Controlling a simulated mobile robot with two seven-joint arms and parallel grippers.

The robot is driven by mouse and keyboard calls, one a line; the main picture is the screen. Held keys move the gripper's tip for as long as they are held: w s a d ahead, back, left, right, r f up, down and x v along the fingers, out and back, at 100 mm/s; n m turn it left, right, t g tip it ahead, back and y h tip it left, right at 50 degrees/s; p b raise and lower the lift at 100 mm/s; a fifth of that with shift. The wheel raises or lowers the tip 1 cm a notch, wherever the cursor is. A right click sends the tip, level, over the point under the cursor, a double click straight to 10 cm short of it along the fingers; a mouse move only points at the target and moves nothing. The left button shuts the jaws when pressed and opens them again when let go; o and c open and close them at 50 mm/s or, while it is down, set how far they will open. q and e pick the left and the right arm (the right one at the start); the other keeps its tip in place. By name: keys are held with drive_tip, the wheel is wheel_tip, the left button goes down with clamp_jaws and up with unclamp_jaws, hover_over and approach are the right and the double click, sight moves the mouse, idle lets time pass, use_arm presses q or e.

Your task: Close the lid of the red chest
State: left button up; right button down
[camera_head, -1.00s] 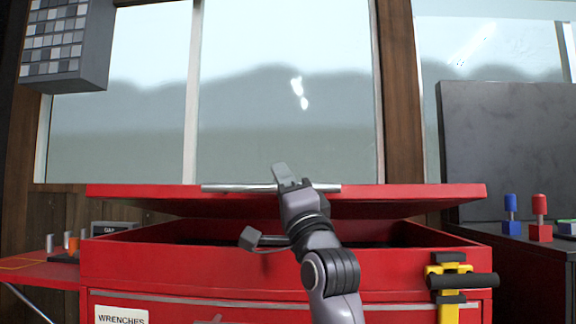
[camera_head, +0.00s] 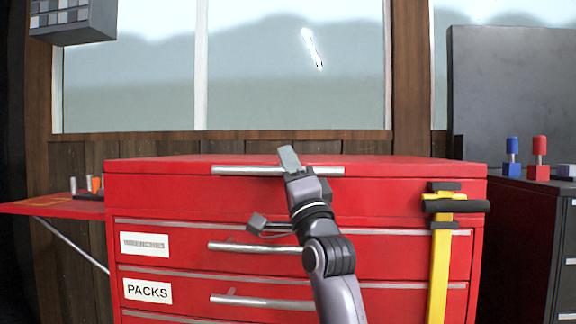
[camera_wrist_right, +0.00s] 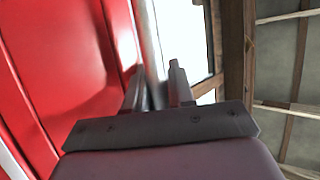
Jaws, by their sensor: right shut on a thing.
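The red chest (camera_head: 190,198) stands in front of me in the head view. Its red lid (camera_head: 140,167) lies level on the chest body, and no gap shows between them. The lid's silver bar handle (camera_head: 235,171) runs along its front edge. My right gripper (camera_head: 290,160) is at the middle of this handle, shut on it. In the right wrist view, the fingers (camera_wrist_right: 157,92) stand either side of the bar, and the red chest front fills the left. My left gripper is not in view.
Labelled drawers with silver handles (camera_head: 255,247) are below the lid. A yellow tool with a black grip (camera_head: 441,255) hangs at the chest's right front. A red side shelf (camera_head: 55,206) is at left. A dark cabinet (camera_head: 515,225) bearing blue and red items is at right.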

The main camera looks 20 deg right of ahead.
drive_tip(key=c, duration=1.4)
unclamp_jaws()
drive_tip(key=shift+w+a+f, duration=0.2)
drive_tip(key=shift+f, duration=0.4)
drive_tip(key=shift+o, duration=0.3)
drive_tip(key=shift+s+a+r, duration=0.1)
drive_tip(key=shift+s, duration=0.05)
drive_tip(key=shift+s+a+f, duration=0.1)
drive_tip(key=shift+s+f, duration=0.15)
drive_tip(key=shift+f, duration=0.2)
drive_tip(key=o, duration=0.5)
drive_tip(key=shift+s+a+f+y, duration=0.2)
drive_tip(key=shift+s+f+y, duration=0.1)
drive_tip(key=shift+s+f, duration=0.35)
drive_tip(key=s, duration=0.2)
drive_tip(key=s+d+h, duration=0.1)
drive_tip(key=shift+s+f+p, duration=0.15)
drive_tip(key=shift+f+p, duration=0.1)
drive_tip(key=shift+p, duration=0.15)
drive_tip(key=c, duration=0.5)
drive_tip(key=shift+s+a+f, duration=0.15)
drive_tip(key=shift+s+f, duration=0.1)
drive_tip(key=shift+s, duration=0.35)
